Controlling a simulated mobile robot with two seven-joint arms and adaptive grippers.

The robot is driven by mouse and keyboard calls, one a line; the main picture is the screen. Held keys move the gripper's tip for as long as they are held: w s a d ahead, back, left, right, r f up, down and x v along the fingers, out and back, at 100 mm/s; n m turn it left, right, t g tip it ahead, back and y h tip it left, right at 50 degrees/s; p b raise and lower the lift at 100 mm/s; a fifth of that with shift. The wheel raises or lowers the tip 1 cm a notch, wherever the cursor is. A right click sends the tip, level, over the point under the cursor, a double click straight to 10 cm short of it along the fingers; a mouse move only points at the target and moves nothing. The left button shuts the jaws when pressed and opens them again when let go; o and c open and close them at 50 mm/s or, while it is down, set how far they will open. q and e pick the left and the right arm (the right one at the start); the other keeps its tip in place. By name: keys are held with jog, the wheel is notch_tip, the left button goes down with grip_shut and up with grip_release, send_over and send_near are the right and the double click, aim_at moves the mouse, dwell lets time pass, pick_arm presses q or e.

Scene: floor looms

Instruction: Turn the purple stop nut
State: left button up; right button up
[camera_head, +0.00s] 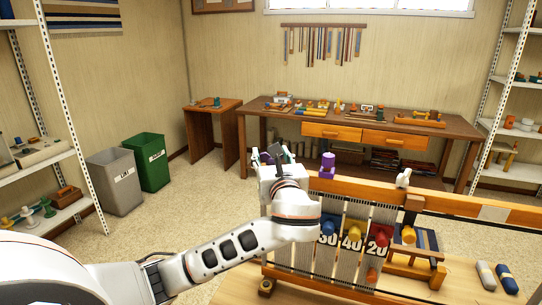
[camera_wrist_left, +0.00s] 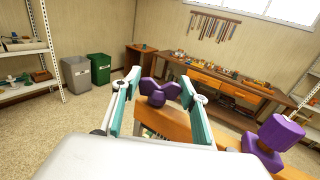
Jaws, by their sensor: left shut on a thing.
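The purple stop nut (camera_wrist_left: 160,92) is a lobed knob at the near end of the orange wooden loom beam (camera_head: 450,205), seen in the left wrist view. My left gripper (camera_head: 272,155) reaches over the left end of the beam. In the head view the gripper mostly hides the nut. My right gripper is in neither view.
A second purple piece (camera_head: 327,165) stands upright on the beam just right of my gripper. Coloured knobs (camera_head: 355,233) and hanging threads lie below the beam. A workbench (camera_head: 350,115) stands behind, with bins (camera_head: 151,162) at left. Floor between is clear.

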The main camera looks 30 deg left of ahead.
pick_arm(q)
jog(key=shift+r+n+g+y, duration=0.15)
jog(key=shift+n+g+y, duration=0.85)
jog(key=shift+g, duration=0.1)
jog(key=shift+a+r, duration=0.1)
jog(key=o, duration=1.1)
jog(key=shift+d+f, duration=0.2)
jog(key=v, duration=1.1)
jog(key=shift+s+d, duration=0.2)
jog(key=shift+d, duration=0.1)
